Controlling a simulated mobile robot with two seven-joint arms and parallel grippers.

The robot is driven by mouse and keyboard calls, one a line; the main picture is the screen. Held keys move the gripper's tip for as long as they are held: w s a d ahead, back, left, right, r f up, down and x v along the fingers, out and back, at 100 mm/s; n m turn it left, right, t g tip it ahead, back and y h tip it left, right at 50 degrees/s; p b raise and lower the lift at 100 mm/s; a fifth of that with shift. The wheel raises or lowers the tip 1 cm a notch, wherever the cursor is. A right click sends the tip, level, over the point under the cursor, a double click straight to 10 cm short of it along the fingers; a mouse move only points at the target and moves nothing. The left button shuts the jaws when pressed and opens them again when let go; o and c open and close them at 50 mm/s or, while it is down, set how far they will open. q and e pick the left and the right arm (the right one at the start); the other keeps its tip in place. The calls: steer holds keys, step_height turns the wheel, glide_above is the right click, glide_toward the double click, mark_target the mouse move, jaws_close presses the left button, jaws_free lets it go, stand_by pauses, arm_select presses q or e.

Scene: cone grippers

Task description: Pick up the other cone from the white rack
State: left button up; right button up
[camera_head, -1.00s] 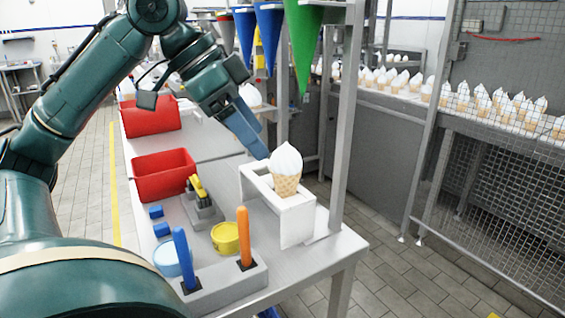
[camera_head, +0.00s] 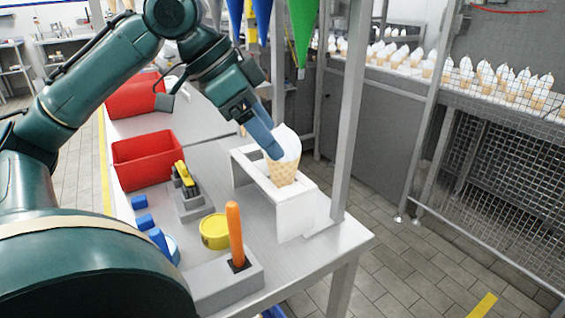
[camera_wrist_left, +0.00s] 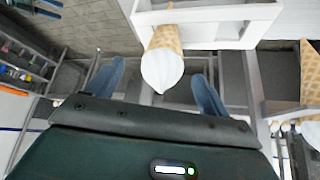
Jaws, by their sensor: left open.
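An ice cream cone (camera_head: 284,172) with a white swirl stands upright in the white rack (camera_head: 297,215) on the table. My left gripper (camera_head: 268,142) is at the swirl in the head view, its blue finger overlapping the swirl's left side. In the left wrist view my left gripper (camera_wrist_left: 157,88) is open, with its two blue fingers wide apart. There the cone (camera_wrist_left: 163,62) lies between and a little beyond the fingertips, unheld, swirl towards me. The white rack (camera_wrist_left: 215,14) is at the top. My right gripper is not in view.
Another cone (camera_wrist_left: 311,72) shows at the wrist view's right edge; its support is unclear. A metal post (camera_head: 350,120) stands right behind the rack. Coloured funnels (camera_head: 303,35) hang above. A red bin (camera_head: 155,158), a yellow tub (camera_head: 214,231) and an orange handle (camera_head: 234,232) are left.

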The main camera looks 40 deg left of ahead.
mark_target(282, 172)
arm_select(q)
steer(key=shift+x, duration=2.7)
steer(key=shift+w+a, duration=0.1)
steer(key=shift+a, duration=0.1)
steer(key=shift+c, duration=0.4)
steer(key=c, duration=0.8)
